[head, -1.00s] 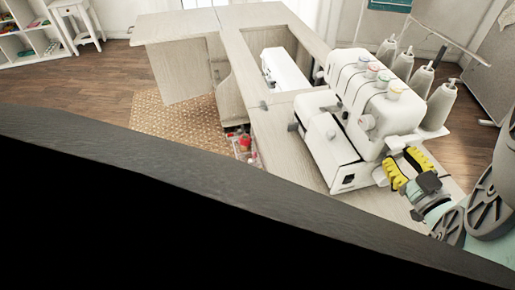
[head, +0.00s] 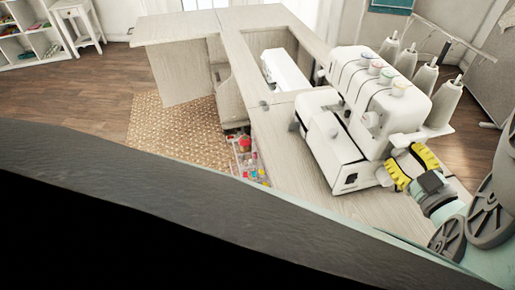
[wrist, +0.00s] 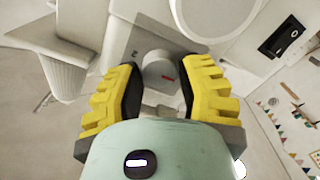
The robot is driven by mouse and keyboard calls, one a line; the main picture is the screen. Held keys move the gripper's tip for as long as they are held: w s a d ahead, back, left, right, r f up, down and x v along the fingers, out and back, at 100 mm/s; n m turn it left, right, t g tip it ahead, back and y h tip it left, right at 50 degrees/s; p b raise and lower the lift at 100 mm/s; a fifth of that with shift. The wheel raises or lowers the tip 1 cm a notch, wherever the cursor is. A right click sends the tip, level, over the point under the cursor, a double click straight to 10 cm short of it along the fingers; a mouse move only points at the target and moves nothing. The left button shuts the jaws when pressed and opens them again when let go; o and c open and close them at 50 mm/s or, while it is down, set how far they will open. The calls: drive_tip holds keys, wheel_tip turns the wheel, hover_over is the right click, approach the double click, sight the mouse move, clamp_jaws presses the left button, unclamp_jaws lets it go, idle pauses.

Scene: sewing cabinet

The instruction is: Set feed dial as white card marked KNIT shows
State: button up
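The white sewing machine (head: 385,95) stands on the pale wooden cabinet top, with its thread cones at the back. A round grey-white dial (wrist: 158,70) with a red mark on its face projects from the machine's side in the wrist view. My gripper (wrist: 158,90) has its yellow fingers apart, one on each side of the dial. There is a gap at the left finger; the right finger is close to the dial, and I cannot tell if it touches. In the head view my gripper (head: 412,168) is at the machine's right side. I cannot make out a KNIT card.
A black switch (wrist: 281,37) is on the machine at the upper right of the wrist view. A second white machine (head: 285,69) sits in the cabinet opening. A tray of colourful items (head: 248,165) is beside the cabinet. The cabinet top's left leaf (head: 180,27) is bare.

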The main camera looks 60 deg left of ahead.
drive_tip(key=o, duration=0.5)
drive_tip(key=v, duration=1.2)
